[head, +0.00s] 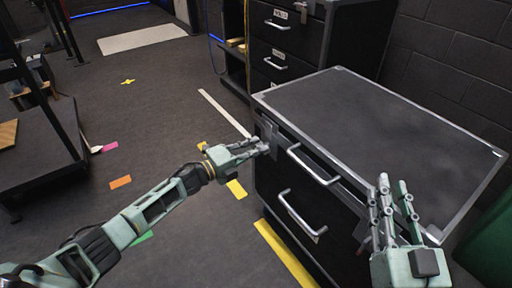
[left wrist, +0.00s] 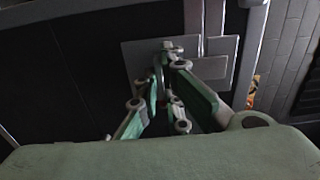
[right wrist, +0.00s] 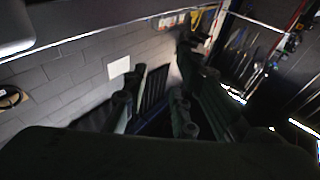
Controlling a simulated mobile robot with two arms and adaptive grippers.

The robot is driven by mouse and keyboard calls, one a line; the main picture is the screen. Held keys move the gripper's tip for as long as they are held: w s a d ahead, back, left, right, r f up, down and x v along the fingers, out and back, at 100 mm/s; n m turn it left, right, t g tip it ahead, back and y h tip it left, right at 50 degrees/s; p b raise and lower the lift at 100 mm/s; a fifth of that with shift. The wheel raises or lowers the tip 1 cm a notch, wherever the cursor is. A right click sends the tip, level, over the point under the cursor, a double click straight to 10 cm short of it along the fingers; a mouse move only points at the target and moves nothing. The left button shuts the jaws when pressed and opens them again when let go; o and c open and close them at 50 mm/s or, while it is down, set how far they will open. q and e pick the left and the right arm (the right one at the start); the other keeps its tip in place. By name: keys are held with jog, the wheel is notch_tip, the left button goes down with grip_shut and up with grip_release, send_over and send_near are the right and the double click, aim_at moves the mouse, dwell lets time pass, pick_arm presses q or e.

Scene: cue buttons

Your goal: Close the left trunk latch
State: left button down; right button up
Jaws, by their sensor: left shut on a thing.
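A black trunk (head: 375,105) with silver metal edges stands at the right in the head view, its lid down. The left latch, a grey metal plate (head: 266,130), is on its front near the left corner. It also shows in the left wrist view (left wrist: 222,70). My left gripper (head: 264,147) is at this latch, its fingers shut on a part of it; the fingers hide the gripped part. My right gripper (head: 390,190) is in front of the trunk's right side, touching nothing that I can see. Its two fingers stand apart, open and empty.
Silver handles (head: 312,165) stick out from the trunk's front beside the left latch. A black drawer cabinet (head: 290,45) stands behind the trunk. A dark platform (head: 40,150) is at the left. The floor between is clear, with coloured tape marks.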

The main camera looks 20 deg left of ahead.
dwell(0.3)
pick_arm(q)
jog(key=c, duration=1.9)
grip_release()
jog(key=v, duration=1.2)
